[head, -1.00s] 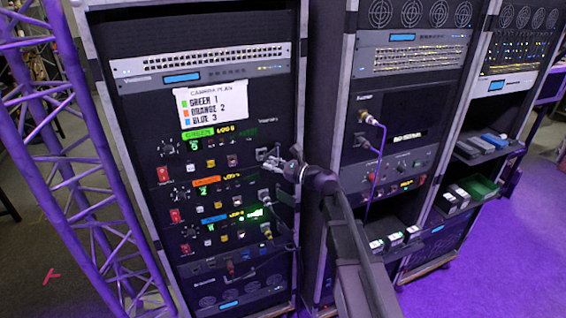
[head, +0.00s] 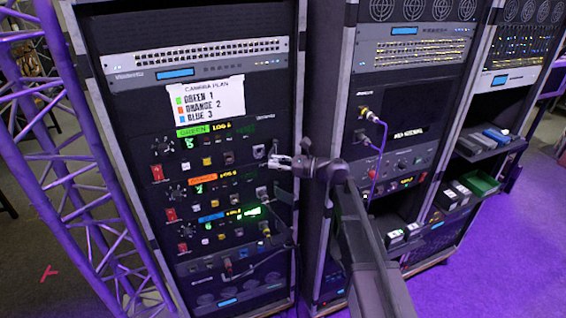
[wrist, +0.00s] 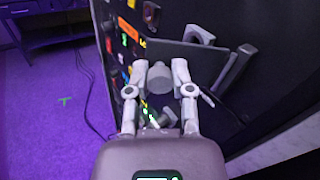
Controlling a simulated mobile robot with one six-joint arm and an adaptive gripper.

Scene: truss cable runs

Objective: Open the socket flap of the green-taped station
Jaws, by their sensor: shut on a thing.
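The green-taped station (head: 196,131) is the top row of the left rack, with a green label. My gripper (head: 279,162) is just right of that piece, at the rack's right edge. In the wrist view, my gripper (wrist: 160,72) has its two fingers on either side of a grey round knob (wrist: 160,80). A dark flat plate (wrist: 185,54) stands out beside the knob. It looks like the socket flap, but the fingers partly hide where they join.
The orange-labelled station (head: 202,178) and the blue-labelled station (head: 211,217) sit below, with cables at the lower one. A grey handle (wrist: 235,68) stands near the plate. A middle rack with a purple cable (head: 376,165) is to the right of my arm. A purple truss (head: 75,170) stands left.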

